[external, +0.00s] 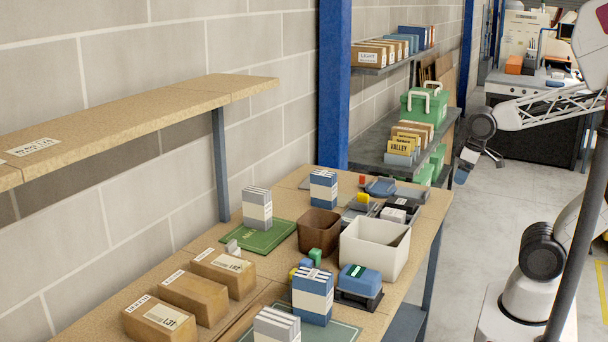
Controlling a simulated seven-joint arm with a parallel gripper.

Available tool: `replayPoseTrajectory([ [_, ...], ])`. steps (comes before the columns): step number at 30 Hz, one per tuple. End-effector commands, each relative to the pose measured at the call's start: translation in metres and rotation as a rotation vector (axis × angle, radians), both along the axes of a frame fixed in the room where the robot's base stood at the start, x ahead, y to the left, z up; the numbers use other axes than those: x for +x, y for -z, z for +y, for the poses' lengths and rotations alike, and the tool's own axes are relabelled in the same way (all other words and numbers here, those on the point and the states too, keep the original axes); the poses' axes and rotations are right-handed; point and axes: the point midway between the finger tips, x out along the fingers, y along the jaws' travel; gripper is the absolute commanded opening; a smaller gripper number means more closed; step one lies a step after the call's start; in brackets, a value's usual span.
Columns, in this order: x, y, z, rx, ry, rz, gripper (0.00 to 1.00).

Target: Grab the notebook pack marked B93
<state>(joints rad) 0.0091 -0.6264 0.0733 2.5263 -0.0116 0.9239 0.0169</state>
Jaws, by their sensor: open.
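Several banded notebook packs stand upright on the wooden table. A grey and white pack (257,209) stands on a green mat, and a blue and white pack (323,189) stands farther back. Another blue and white pack (312,296) and a grey and white pack (277,326) stand at the near end. I cannot read B93 on any of them. My gripper (479,170) is open and seems empty, in the air to the right of the table, apart from all the packs.
A white bin (374,248), a brown bin (318,231) and a blue device (360,281) crowd the table's middle. Cardboard boxes (194,298) line its left side. A wooden shelf (190,97) overhangs there. A blue post (335,85) and loaded racks stand behind.

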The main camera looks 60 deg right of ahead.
Motion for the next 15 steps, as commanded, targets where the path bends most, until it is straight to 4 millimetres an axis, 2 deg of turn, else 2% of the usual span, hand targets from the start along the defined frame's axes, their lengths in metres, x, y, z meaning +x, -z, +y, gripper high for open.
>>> replayPoseTrajectory([
  [5,0.028,0.002,-0.002,-0.005,0.001,-0.047,0.83],
  [8,0.055,0.003,-0.005,-0.01,0.0,-0.098,0.83],
  [15,0.137,0.011,-0.014,-0.026,-0.002,-0.253,0.83],
])
